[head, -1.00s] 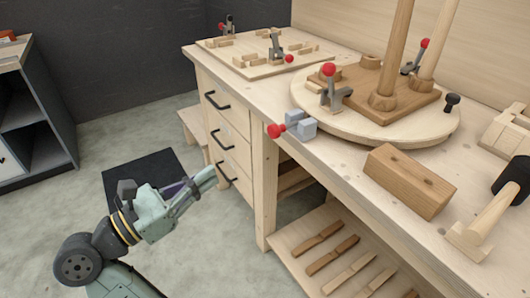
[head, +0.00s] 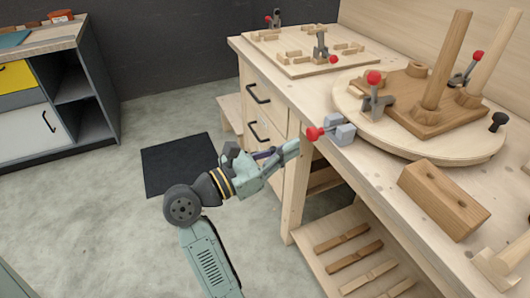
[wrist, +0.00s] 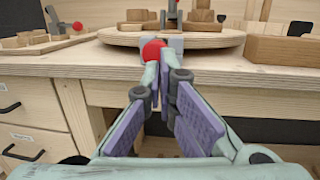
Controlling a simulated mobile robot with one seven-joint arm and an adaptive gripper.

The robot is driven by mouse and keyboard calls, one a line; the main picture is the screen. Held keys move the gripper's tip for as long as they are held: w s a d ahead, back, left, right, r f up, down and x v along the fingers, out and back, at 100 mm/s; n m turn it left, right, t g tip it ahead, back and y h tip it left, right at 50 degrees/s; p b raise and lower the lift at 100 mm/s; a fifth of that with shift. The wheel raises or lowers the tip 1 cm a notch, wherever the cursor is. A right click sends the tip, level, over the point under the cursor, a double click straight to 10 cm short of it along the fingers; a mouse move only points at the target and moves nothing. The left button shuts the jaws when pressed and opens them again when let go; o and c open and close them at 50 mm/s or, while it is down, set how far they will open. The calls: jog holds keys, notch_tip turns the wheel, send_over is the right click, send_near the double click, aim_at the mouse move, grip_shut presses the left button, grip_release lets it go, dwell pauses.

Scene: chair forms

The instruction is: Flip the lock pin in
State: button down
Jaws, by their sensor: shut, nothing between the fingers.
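A grey block with a red ball knob (head: 314,133), which looks like the lock pin, sits at the front edge of the bench beside the round turntable (head: 400,146). The knob points out over the edge. In the wrist view the red knob (wrist: 153,50) shows just beyond my fingertips, partly covered by them, with the grey block behind it. My gripper (head: 295,146) is shut and empty, just short of the knob and slightly lower. I cannot tell whether it touches the knob.
The turntable carries a wooden jig (head: 405,98) with upright legs and red-tipped clamps. A wooden block (head: 444,199) lies right of the knob. A clamp board (head: 310,50) is at the back. Drawers (head: 264,92) and a lower shelf (head: 365,255) are under the bench.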

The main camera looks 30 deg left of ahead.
aim_at(311, 140)
jog(key=shift+p+x, duration=0.35)
jog(key=shift+x, duration=1.15)
jog(key=shift+b+x, duration=0.35)
jog(key=shift+x, duration=1.1)
jog(key=shift+d+f, duration=0.15)
